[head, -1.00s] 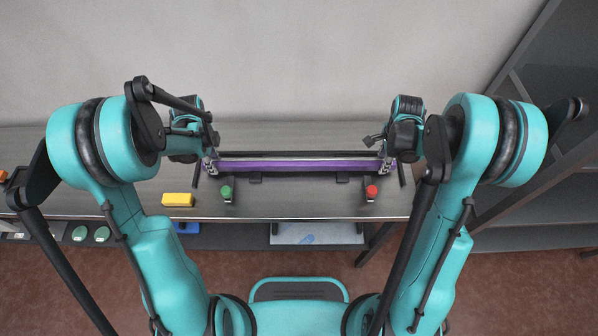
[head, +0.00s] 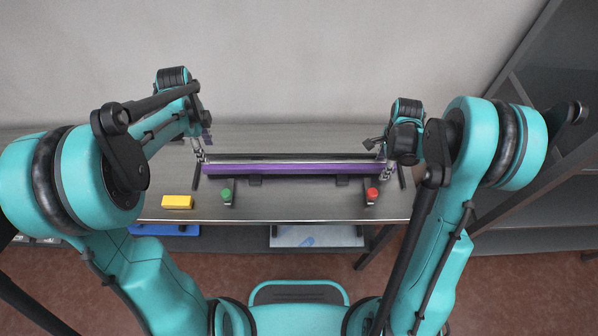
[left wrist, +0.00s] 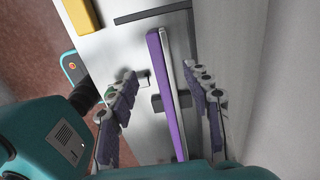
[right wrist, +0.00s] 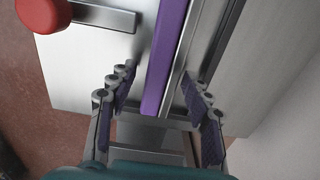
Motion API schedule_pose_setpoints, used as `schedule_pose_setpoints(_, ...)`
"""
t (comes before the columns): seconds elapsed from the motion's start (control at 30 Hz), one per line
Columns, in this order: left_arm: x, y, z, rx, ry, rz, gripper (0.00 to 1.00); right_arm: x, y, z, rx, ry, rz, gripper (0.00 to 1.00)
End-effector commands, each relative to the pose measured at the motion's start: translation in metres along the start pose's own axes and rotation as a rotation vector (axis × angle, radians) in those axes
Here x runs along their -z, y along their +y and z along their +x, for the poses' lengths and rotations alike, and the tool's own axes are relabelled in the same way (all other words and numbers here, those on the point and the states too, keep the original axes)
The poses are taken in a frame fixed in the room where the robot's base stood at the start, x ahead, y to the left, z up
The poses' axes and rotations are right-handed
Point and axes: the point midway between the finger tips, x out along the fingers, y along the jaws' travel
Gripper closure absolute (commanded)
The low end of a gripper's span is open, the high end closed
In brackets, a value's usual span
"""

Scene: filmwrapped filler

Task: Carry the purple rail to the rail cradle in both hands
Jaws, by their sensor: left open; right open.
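The long purple rail (head: 292,168) lies level across the tabletop in the head view, with a shiny strip along its far side. Dark supports of what looks like the rail cradle (head: 255,180) show at its near edge; how fully the rail is seated is hidden. My left gripper (head: 199,152) is open near the rail's left end, with the rail (left wrist: 166,95) showing between its spread fingers in the left wrist view, apart from them. My right gripper (head: 384,166) is open at the right end, its fingers on either side of the rail (right wrist: 164,60) without visible contact.
A green knob (head: 226,194) and a red knob (head: 372,194) stand on short dark arms before the rail ends. A yellow block (head: 177,202) lies left on the table (head: 290,210). A wall is behind; a dark shelf (head: 560,190) stands at right.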

Motion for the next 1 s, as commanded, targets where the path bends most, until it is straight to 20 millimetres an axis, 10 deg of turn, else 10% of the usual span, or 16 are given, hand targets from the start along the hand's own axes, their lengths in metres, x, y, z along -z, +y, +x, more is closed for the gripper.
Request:
schedule_pose_setpoints(0.27,0.000,0.000,-0.024,0.000,0.000,0.000,0.51,0.000,0.000,-0.004,0.000,0.000,0.000,0.51)
schedule_pose_setpoints(1.0,0.000,0.000,-0.024,0.000,0.000,0.000,0.51,0.000,0.000,-0.119,0.000,0.000,0.000,0.51)
